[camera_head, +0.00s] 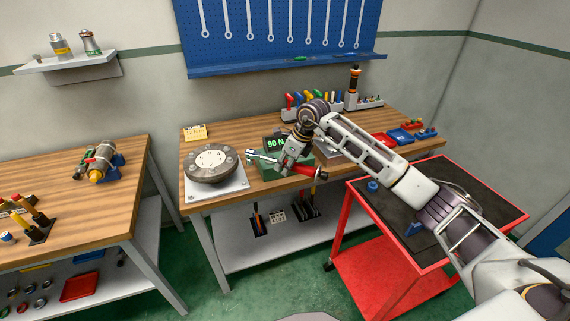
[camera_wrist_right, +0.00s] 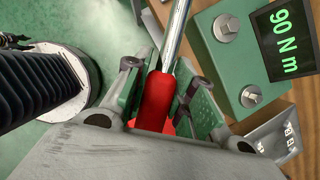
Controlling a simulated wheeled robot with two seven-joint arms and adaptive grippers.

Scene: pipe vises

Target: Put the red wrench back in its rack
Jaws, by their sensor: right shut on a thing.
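The red wrench shows its red handle (camera_head: 306,170) in the head view, with its silver head end pointing left. My right gripper (camera_head: 288,168) is shut on it, just in front of the green tester box. In the right wrist view the fingers of my right gripper (camera_wrist_right: 160,98) close around the red handle (camera_wrist_right: 155,95), and the silver shaft runs up out of the frame. A rack of coloured handles (camera_head: 295,100) stands at the bench's back; I cannot tell if it is the wrench's rack. My left gripper is not in view.
The green tester (camera_wrist_right: 228,60) has a display (camera_head: 276,142) reading 90 N m. A round grey turntable (camera_head: 211,161) stands to its left. Blue and red trays (camera_head: 400,136) lie on the bench's right. A red cart (camera_head: 485,215) stands in front, under my right arm.

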